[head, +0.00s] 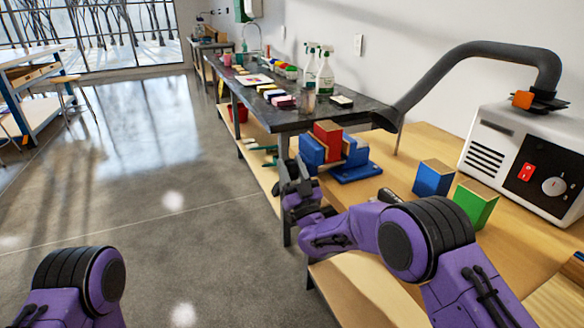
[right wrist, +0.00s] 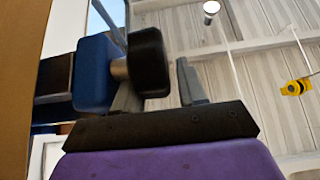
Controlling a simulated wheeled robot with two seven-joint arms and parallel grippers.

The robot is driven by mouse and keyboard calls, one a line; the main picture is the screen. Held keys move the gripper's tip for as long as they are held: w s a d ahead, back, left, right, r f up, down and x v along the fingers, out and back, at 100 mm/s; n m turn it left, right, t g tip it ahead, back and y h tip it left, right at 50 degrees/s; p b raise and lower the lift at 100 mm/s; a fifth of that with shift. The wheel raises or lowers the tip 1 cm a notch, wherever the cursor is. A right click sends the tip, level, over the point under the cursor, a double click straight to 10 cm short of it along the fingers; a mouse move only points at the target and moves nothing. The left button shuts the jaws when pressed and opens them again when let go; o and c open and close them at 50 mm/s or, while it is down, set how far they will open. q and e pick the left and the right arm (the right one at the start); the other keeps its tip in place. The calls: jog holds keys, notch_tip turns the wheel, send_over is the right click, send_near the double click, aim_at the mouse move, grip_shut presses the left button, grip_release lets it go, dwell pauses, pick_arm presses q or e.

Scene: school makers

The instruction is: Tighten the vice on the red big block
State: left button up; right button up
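The blue vice (head: 355,173) stands on the wooden bench, with the red big block (head: 328,136) upright between its jaws. I cannot tell whether both jaws touch the block. In the right wrist view, a blue part of the vice (right wrist: 93,75) carries a metal rod and a black knob (right wrist: 150,62). My right gripper (head: 291,172) is at the left side of the vice. In the right wrist view, its fingers (right wrist: 160,90) are apart, with the knob close to the left finger; a grip does not show. My left gripper is out of view; only its arm shows.
A blue block (head: 433,178) and a green block (head: 475,204) stand on the bench right of the vice. A white machine (head: 528,160) with a grey hose (head: 450,65) stands behind them. A dark table (head: 290,112) with bottles adjoins.

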dwell(0.3)
jog(key=b+v, duration=0.1)
jog(key=v, duration=0.9)
jog(key=shift+s, duration=0.15)
jog(key=shift+d+f, duration=0.15)
